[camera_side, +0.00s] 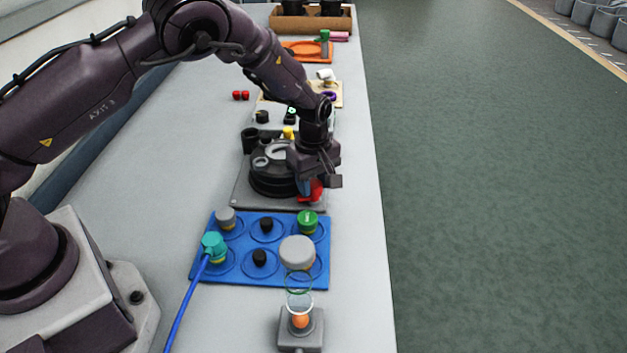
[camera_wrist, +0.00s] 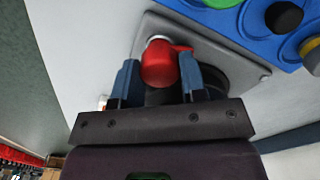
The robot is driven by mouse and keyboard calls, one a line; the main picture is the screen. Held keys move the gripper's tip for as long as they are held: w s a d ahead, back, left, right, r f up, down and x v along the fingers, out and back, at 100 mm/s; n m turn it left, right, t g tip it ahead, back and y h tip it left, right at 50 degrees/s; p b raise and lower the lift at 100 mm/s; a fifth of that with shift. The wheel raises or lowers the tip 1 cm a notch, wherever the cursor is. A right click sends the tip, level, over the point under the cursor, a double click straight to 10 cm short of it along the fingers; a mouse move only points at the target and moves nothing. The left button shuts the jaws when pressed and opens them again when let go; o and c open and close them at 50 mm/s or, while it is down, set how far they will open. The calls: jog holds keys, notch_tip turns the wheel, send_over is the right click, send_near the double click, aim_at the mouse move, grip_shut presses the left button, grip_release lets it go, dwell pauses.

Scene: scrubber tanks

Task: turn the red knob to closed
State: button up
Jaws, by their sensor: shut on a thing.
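The red knob (camera_side: 312,191) is on the front right of the grey base plate (camera_side: 240,190), which carries a round black tank unit (camera_side: 270,180). My gripper (camera_side: 306,188) reaches down over the knob from above. In the wrist view the red knob (camera_wrist: 160,64) sits between the two blue-grey fingers of my gripper (camera_wrist: 160,82). The gripper is shut on the knob. A red arm of the knob extends to the right, near the right finger. Any marks for the closed position are not visible.
A blue tray (camera_side: 250,277) with several capped and knobbed pieces lies in front of the plate; a blue cable (camera_side: 184,305) leaves its teal fitting. A grey stand (camera_side: 300,335) is nearer. The table's right edge (camera_side: 385,250) is close. Two small red pieces (camera_side: 240,95) lie behind.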

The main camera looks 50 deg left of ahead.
jog(key=m, duration=0.6)
jog(key=shift+m, duration=0.3)
dwell(0.4)
jog(key=o, duration=0.9)
jog(key=shift+o, duration=0.2)
jog(key=shift+a, duration=0.1)
